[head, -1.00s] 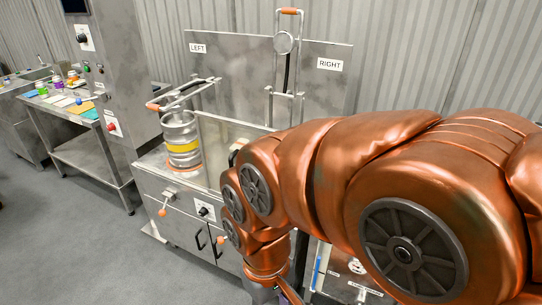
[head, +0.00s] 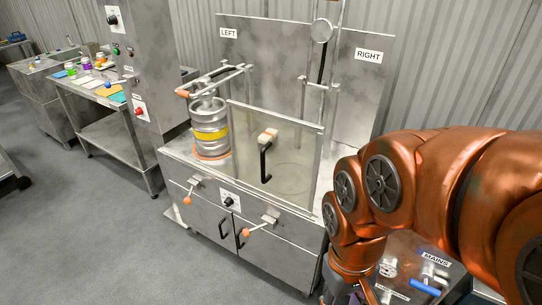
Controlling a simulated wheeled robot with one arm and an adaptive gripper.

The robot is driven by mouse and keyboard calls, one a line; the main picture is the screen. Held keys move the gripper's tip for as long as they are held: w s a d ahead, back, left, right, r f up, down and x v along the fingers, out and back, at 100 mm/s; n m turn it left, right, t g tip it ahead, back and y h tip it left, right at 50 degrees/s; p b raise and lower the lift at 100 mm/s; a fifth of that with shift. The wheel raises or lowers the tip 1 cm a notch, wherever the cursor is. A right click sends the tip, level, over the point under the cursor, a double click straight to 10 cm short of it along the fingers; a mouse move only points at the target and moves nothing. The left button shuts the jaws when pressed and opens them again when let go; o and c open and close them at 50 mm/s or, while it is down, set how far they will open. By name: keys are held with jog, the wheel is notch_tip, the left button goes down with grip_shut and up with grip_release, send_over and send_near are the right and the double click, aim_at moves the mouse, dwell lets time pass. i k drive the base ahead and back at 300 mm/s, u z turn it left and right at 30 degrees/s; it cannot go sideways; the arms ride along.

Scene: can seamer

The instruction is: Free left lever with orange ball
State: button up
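The left lever with an orange ball (head: 187,199) is on the front of the steel machine, below the LEFT side. Its rod slants down and to the left from a small bracket, with the ball at the lower end. A similar right lever with an orange ball (head: 246,232) sits further right on the same front. My gripper (head: 347,298) is at the bottom edge, right of the machine front and well apart from both levers. It is mostly cut off and hidden by my arm, so its fingers cannot be made out.
A keg with a yellow band (head: 211,133) stands on the left side of the machine under a clamp frame (head: 215,78). A clear guard (head: 290,152) with a black handle stands beside it. A mains box (head: 425,270) is at lower right. Grey floor (head: 110,240) at front left is clear.

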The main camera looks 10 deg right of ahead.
aim_at(187, 201)
jog(key=k, duration=0.6)
jog(key=u, duration=0.85)
jog(key=i, duration=0.9)
jog(key=u, duration=0.6)
jog(key=i, duration=1.35)
jog(key=z, duration=0.5)
